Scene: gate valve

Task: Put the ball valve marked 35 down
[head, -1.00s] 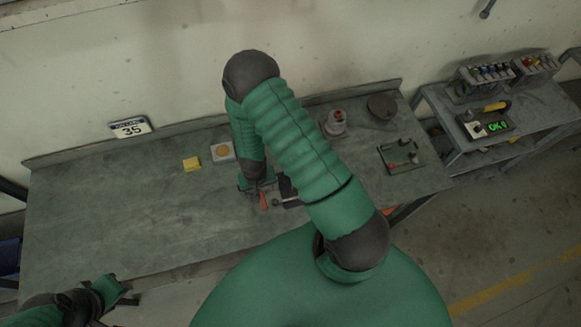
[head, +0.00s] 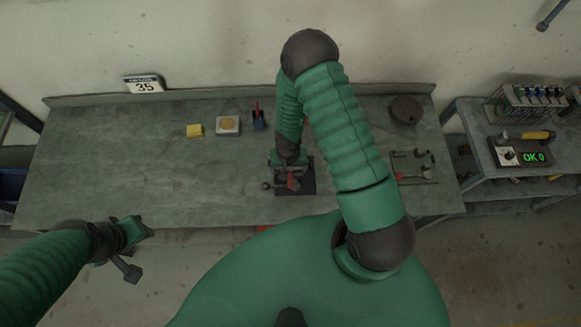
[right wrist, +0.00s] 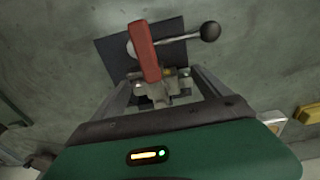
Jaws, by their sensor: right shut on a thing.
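The ball valve has a red handle (head: 293,182) and a metal body (right wrist: 165,90). My right gripper (head: 288,166) is shut on the body, which lies between its fingers in the right wrist view. The valve is at a dark square plate (head: 307,188) on the bench; whether it touches the plate is hard to tell. A lever with a black ball knob (right wrist: 210,31) is beside the red handle, at the plate.
The grey bench (head: 110,165) is clear at left. A tool tray (head: 412,166) and dark round dish (head: 406,109) are at right.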

